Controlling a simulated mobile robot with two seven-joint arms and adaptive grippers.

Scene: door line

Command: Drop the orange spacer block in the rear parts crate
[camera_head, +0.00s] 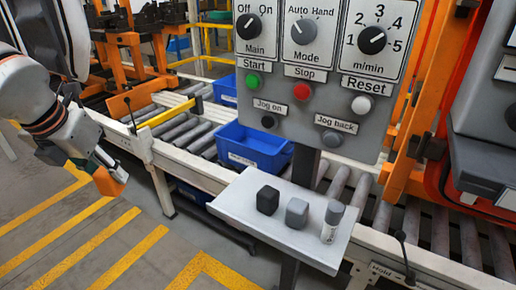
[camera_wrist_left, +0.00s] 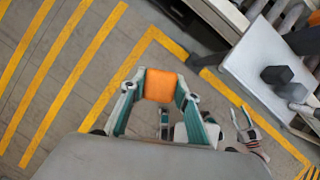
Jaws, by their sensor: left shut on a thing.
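The orange spacer block (camera_head: 108,182) is held between the fingertips of my left gripper (camera_head: 104,172), in front of the conveyor's near rail and above the floor. In the left wrist view the block (camera_wrist_left: 159,85) sits between the two fingers, which touch its sides. Two blue crates show on the conveyor: a nearer one (camera_head: 262,150), and a farther one (camera_head: 226,86) partly hidden by the control panel. The insides of both are mostly hidden. What seems to be my right gripper (camera_wrist_left: 205,122) shows partly in the left wrist view; its jaw opening is unclear.
A grey control panel (camera_head: 328,112) with knobs and buttons stands at centre. A yellow bar (camera_head: 170,112) crosses the conveyor. Striped floor is clear at left.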

